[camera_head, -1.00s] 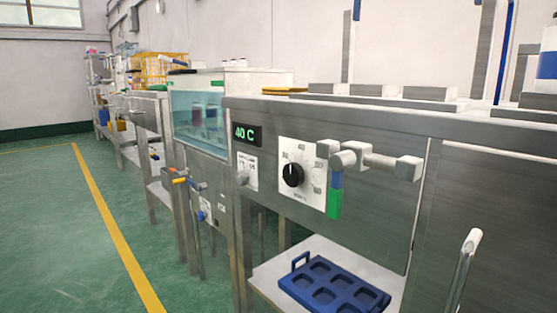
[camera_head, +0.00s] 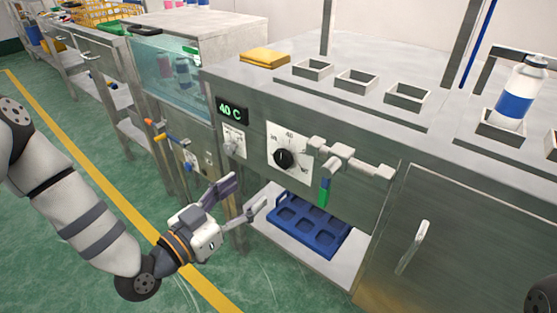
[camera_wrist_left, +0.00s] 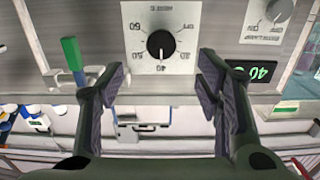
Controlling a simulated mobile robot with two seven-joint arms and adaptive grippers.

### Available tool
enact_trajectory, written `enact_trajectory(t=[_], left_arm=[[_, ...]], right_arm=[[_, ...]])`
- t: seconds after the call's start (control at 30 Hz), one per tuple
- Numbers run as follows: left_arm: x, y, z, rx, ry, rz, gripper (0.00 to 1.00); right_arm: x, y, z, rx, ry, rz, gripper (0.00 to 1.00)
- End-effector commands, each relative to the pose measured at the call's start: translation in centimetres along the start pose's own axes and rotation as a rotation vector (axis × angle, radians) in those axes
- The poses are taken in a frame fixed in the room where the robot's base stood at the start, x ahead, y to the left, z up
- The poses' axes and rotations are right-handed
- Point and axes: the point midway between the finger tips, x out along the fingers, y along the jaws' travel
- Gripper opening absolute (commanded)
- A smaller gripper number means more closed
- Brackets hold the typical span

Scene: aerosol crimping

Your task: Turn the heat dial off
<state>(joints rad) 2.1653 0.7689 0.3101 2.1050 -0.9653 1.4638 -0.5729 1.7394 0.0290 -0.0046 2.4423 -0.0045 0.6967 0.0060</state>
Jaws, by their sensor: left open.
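The black heat dial (camera_head: 284,159) sits on a white scale plate on the steel front panel. It also shows in the left wrist view (camera_wrist_left: 160,44), upside down, its white pointer at the 40 mark. A green display (camera_head: 232,110) beside it reads 40 C. My left gripper (camera_head: 247,198) is open and empty, below and left of the dial in the head view. In the left wrist view its two fingers (camera_wrist_left: 160,80) stand apart, with the dial above the gap between their tips. My right gripper is not in view.
A valve handle (camera_head: 345,155) with a green-and-blue lever juts out just right of the dial. A blue tray (camera_head: 345,240) lies on the shelf below. A second white dial plate (camera_head: 235,141) is to the left. A white-and-blue can (camera_head: 521,92) stands in a holder on top.

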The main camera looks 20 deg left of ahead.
Motion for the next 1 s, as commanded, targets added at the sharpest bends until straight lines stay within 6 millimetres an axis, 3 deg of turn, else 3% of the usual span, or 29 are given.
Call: enact_trajectory(t=[0.17,0.4,0.53,0.7,0.9,0.93,1.0], left_arm=[[2.4,-0.2,-0.6,0.011,0.024,-0.001,0.59],[8.6,-0.1,-0.5,0.008,0.018,-0.001,0.59],[10.8,-0.2,-0.5,0.007,0.017,-0.001,0.59],[12.1,-0.1,-0.6,0.005,0.015,0.000,0.59],[12.2,-0.1,-0.6,0.005,0.015,0.000,0.59],[12.2,-0.1,-0.6,0.005,0.015,0.000,0.57],[12.1,-0.1,-0.6,0.005,0.015,0.000,0.41]], right_arm=[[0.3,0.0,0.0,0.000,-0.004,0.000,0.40],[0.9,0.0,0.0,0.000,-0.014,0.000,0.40],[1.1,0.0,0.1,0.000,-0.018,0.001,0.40],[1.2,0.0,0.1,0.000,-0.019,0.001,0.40],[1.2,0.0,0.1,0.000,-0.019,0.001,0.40],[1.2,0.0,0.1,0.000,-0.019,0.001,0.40],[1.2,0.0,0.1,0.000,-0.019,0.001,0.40]])
